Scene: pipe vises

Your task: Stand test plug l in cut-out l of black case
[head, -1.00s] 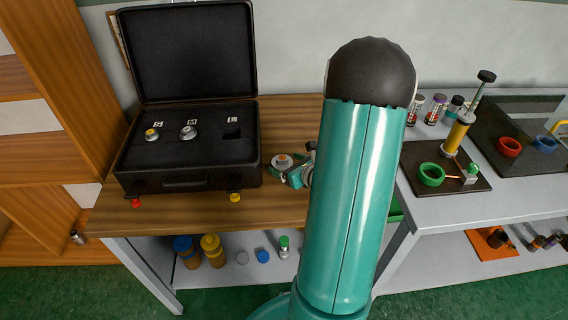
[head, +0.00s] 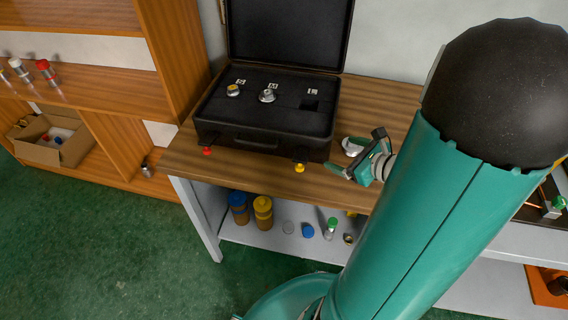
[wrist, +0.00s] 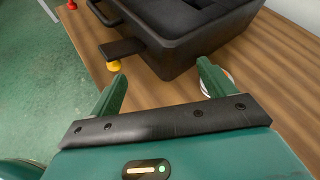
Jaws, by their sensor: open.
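The black case (head: 262,143) stands open on the wooden bench top. Its right-hand cut-out l (head: 310,105) is an empty dark square under a label. A silver round piece (head: 351,146), likely test plug l, is on the bench right of the case, partly hidden by my gripper (head: 340,160). My gripper is open and empty, low over the bench beside the case's front right corner. In the wrist view, its fingers (wrist: 160,73) are spread toward the case (wrist: 190,40).
Two plugs, yellow-topped (head: 233,91) and silver (head: 267,96), sit in the other cut-outs. A red knob (head: 207,151) and a yellow knob (head: 299,168) are at the case's front. Bottles (head: 262,212) and caps stand on the shelf below. A wooden shelf unit (head: 175,50) is at left.

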